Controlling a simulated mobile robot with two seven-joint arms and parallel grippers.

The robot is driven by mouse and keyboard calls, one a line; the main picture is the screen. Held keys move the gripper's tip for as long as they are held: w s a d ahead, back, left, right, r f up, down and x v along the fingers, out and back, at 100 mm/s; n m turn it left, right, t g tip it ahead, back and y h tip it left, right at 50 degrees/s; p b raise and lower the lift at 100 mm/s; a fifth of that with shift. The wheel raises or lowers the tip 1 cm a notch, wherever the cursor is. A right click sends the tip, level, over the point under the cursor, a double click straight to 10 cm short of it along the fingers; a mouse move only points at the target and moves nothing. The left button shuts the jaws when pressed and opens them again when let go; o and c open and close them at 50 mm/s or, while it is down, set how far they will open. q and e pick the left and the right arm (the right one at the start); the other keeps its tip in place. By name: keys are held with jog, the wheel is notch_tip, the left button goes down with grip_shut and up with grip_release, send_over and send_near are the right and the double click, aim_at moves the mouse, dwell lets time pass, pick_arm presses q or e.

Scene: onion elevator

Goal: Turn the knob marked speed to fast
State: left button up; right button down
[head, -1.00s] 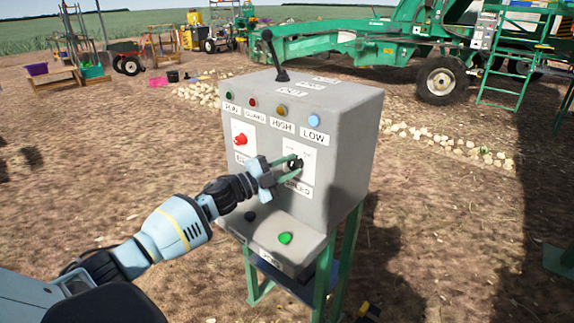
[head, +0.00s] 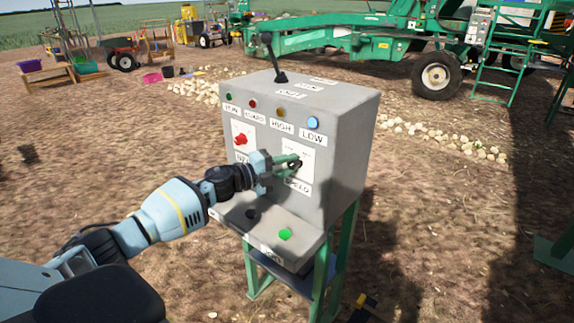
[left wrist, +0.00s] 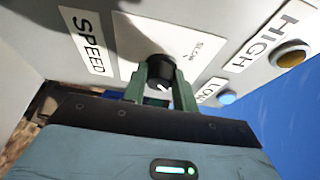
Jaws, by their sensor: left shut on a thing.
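The black speed knob (left wrist: 159,75) sits on a white plate above the SPEED label (left wrist: 88,41) in the left wrist view. The word SLOW shows beside it on the plate; no FAST mark is readable. A white pointer line shows on the knob's face. My left gripper (head: 296,162) has its green fingers on both sides of the knob and is shut on it. The fingers also show in the left wrist view (left wrist: 165,88). My right gripper is not in view.
The grey control box (head: 345,140) stands on green legs. It carries a red knob (head: 240,139), a green button (head: 285,234), a black lever (head: 268,50) and several lamps. The LOW lamp (head: 313,123) is blue. Bare ground surrounds it.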

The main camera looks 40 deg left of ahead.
pick_arm(q)
jog(key=o, duration=1)
jog(key=shift+b+v, duration=0.3)
jog(key=shift+v, duration=3.6)
jog(key=shift+d, duration=0.1)
